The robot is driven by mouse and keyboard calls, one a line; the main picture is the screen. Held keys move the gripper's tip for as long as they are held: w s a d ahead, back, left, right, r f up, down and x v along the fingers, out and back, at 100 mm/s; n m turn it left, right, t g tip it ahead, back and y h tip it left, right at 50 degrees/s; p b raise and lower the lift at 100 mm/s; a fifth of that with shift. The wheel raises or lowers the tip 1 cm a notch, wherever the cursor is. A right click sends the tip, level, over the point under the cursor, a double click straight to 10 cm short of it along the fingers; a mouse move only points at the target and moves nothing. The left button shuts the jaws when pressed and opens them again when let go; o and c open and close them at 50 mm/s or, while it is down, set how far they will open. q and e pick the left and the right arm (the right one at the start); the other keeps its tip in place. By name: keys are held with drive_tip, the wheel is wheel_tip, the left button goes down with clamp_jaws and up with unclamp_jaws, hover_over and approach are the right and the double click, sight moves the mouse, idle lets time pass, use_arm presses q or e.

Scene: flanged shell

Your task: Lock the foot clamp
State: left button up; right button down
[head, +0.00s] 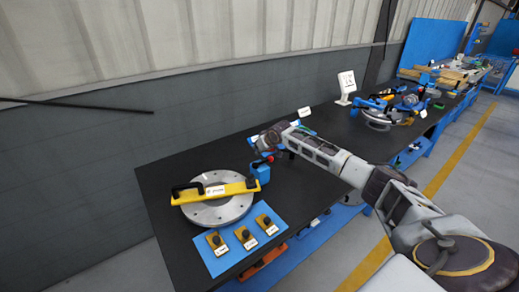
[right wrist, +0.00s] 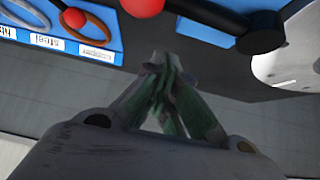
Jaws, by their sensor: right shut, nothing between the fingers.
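What looks like the foot clamp is a blue block (head: 260,171) at the right edge of the round metal flange (head: 222,212), with a red ball (head: 270,158) beside it. In the right wrist view a black lever (right wrist: 212,14) with a red ball end (right wrist: 142,6) runs from a dark round pivot (right wrist: 262,36) over a blue base (right wrist: 198,31). My right gripper (right wrist: 163,68) is shut and empty, apart from the lever in that picture. In the head view my right gripper (head: 266,141) is small, behind the blue block. My left gripper is not in view.
A blue mat (head: 222,262) with several black-knobbed yellow pieces lies in front. More fixtures (head: 380,112) stand farther along the bench.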

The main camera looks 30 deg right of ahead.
sight(265, 161)
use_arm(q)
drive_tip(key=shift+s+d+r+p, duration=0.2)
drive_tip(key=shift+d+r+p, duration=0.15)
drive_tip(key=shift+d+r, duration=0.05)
use_arm(e)
drive_tip(key=s, duration=0.4)
drive_tip(key=shift+d+f, duration=0.15)
drive_tip(key=shift+f, duration=0.2)
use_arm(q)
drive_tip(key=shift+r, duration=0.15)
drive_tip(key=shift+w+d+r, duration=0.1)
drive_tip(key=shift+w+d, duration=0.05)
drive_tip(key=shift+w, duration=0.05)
use_arm(e)
drive_tip(key=shift+m, duration=0.3)
